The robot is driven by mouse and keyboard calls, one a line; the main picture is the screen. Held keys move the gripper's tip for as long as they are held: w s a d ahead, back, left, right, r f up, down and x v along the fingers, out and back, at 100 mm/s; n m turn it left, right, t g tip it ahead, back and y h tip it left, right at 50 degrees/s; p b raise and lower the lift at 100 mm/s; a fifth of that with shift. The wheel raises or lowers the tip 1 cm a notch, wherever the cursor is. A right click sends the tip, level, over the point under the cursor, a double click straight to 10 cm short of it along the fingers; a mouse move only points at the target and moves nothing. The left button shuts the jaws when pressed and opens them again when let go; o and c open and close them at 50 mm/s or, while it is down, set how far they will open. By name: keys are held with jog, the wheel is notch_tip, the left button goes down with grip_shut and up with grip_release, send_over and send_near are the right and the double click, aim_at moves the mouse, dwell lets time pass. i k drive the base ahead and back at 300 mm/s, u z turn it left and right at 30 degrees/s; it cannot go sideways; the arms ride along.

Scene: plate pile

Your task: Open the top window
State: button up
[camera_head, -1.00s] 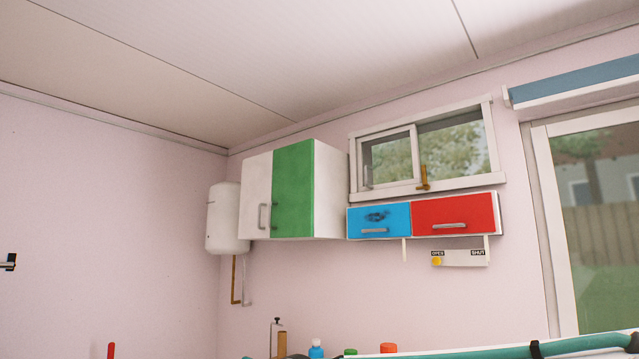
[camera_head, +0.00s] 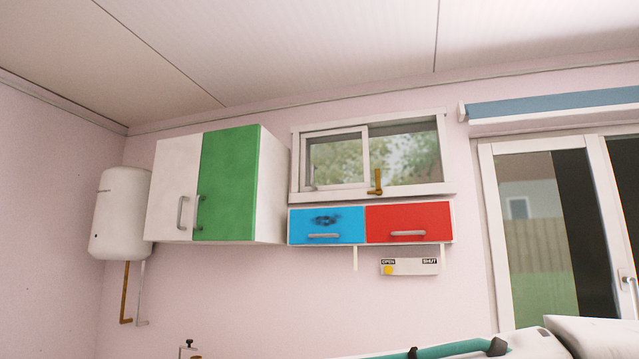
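The top window (camera_head: 367,155) is a small white-framed window high on the pink wall, above the blue and red drawers. Its left pane (camera_head: 336,158) sits in its own white sliding frame. A brass-coloured latch (camera_head: 376,183) stands at the lower middle of the window, by the edge of the left pane. Trees show through the glass.
A blue drawer (camera_head: 326,225) and a red drawer (camera_head: 409,223) sit right below the window. A white and green cabinet (camera_head: 226,184) is at its left. A small OPEN/SHUT panel (camera_head: 410,267) hangs below. A glass door (camera_head: 545,230) is at the right.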

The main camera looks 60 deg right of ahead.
aim_at(363, 130)
jog(key=z, duration=0.75)
jog(key=i, duration=0.9)
jog(key=z, duration=0.85)
